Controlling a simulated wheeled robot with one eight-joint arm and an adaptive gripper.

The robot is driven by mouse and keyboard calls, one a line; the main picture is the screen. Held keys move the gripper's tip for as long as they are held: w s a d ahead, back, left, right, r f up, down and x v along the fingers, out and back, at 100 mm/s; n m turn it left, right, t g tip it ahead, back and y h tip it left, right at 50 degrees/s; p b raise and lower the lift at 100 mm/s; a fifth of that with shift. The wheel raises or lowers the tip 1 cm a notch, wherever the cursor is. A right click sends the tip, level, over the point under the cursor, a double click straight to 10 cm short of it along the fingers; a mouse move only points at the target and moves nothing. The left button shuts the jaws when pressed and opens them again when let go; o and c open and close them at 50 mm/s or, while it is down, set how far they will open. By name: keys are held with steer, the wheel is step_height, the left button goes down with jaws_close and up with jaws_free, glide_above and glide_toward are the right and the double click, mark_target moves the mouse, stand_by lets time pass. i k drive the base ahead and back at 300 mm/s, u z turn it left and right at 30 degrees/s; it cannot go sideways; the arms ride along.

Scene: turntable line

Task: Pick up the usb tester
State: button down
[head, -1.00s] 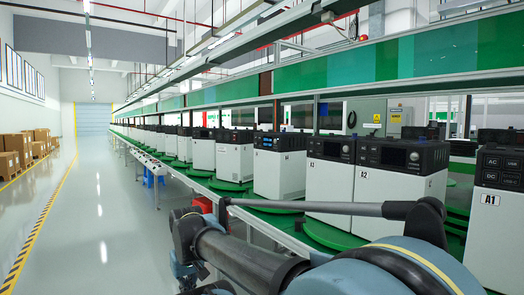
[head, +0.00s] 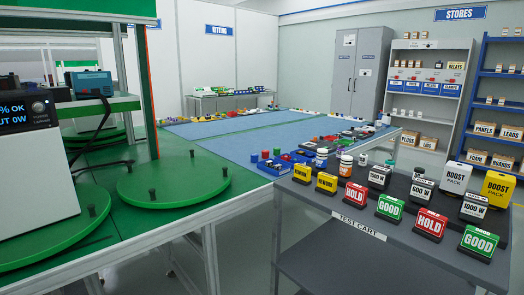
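I cannot pick out the usb tester for certain in the head view; no label that I can read names it. A small blue boxy device (head: 91,82) with a dark cable sits on the green shelf at the left. On the grey test cart (head: 330,218) at the right stand yellow blocks (head: 327,182), red HOLD blocks (head: 355,195), green GOOD blocks (head: 390,208) and black-and-white blocks marked in watts (head: 422,190). My gripper and arm are out of view.
A white power unit (head: 35,165) stands on the green turntable line at the left, beside an empty round turntable (head: 173,188). A blue-topped table (head: 250,130) with many small parts is behind. Shelves (head: 430,85) and a grey cabinet (head: 358,70) line the back.

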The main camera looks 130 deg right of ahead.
mark_target(340, 152)
steer(key=z, duration=5.3)
steer(key=i, duration=0.85)
steer(key=z, duration=0.05)
